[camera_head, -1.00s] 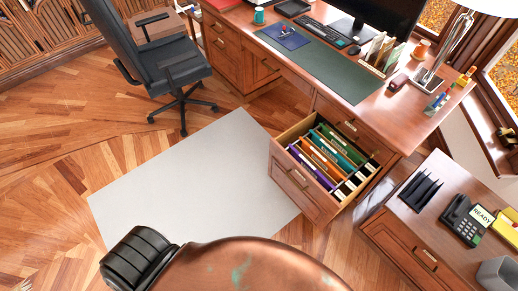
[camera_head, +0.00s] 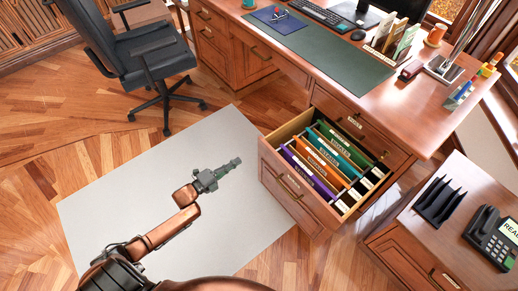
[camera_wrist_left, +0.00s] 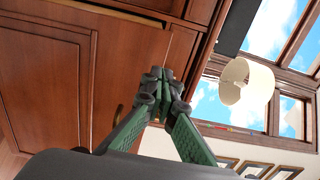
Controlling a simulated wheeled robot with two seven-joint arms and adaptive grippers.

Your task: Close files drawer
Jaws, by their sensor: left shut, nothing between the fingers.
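The files drawer (camera_head: 288,187) is pulled out of the right side of the wooden desk, low down. Colored hanging folders stand inside it, with white labels. Its wooden front has a dark handle (camera_head: 290,184). My left gripper (camera_head: 236,162) is shut and empty, to the left of the drawer front, with a gap between them in the head view. In the left wrist view the shut fingers (camera_wrist_left: 164,74) are seen against wooden panels; I cannot tell there whether they touch anything. My right gripper is not in view.
A wooden side cabinet (camera_head: 390,258) stands to the right of the drawer, with a phone (camera_head: 492,238) and a black file rack on top. A black office chair (camera_head: 150,55) stands at the upper left. Bare pale mat (camera_head: 110,205) lies left of the drawer.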

